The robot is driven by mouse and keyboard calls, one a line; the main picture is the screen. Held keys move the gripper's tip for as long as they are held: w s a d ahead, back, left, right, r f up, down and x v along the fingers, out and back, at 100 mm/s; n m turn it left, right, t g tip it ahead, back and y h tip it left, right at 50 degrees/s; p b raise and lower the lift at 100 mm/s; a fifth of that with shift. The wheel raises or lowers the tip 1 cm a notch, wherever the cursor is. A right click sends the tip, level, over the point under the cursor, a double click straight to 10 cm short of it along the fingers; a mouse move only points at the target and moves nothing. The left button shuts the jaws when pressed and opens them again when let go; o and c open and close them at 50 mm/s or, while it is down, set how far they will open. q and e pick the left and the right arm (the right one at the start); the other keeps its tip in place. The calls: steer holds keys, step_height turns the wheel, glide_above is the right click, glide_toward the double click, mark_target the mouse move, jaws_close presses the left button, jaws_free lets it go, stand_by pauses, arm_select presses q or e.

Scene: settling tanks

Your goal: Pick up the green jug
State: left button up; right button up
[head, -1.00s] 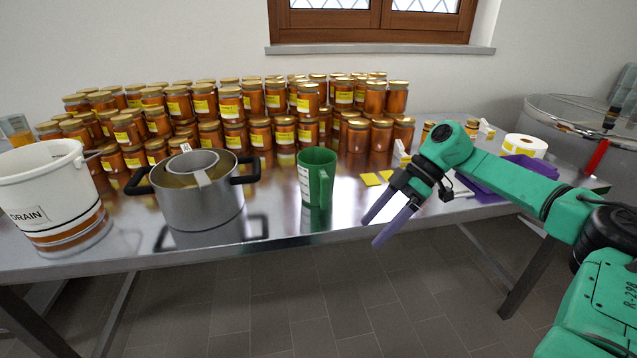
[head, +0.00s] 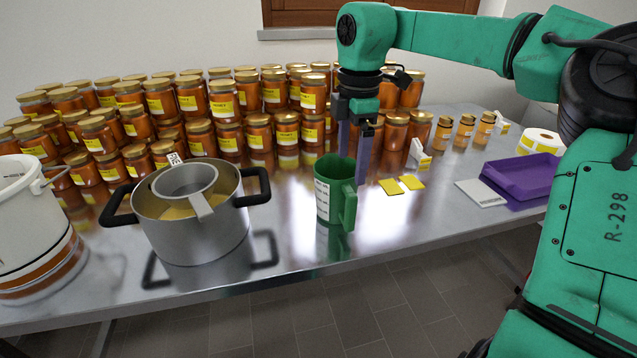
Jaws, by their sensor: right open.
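The green jug (head: 333,199) stands upright on the metal table, with its handle toward the right and a white label on its left side. My right gripper (head: 354,168) points down above and behind the jug's rim, its two purple fingers apart with nothing held between them. The lower end of the left finger is partly hidden by the jug. I cannot tell whether a finger touches the jug. My left gripper is not in view.
A metal pot (head: 196,232) with a strainer stands left of the jug, a white bucket (head: 30,215) farther left. Many honey jars (head: 230,130) stand behind. Yellow cards (head: 391,188) and a purple tray (head: 525,172) lie to the right. The table's front edge is clear.

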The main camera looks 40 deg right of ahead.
mark_target(354, 195)
steer(key=shift+w+f, duration=0.3)
steer(key=shift+s+f, duration=0.3)
steer(key=shift+f, duration=0.35)
steer(key=f, duration=0.1)
steer(key=s+f, duration=0.1)
steer(key=f, duration=0.3)
steer(key=shift+s+a+f, duration=0.1)
steer(key=shift+s, duration=0.3)
steer(key=f, duration=0.1)
steer(key=w+f, duration=0.1)
steer(key=f+p, duration=0.1)
steer(key=shift+w+d, duration=0.2)
steer(key=shift+w, duration=0.1)
steer(key=f, duration=0.3)
steer(key=shift+w+f+p, duration=0.1)
steer(key=shift+w+p, duration=0.1)
steer(key=shift+p, duration=0.2)
steer(key=shift+s+f, duration=0.1)
steer(key=shift+f, duration=0.15)
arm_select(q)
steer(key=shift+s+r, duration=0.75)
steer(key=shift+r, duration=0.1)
arm_select(e)
steer(key=c, duration=1.6)
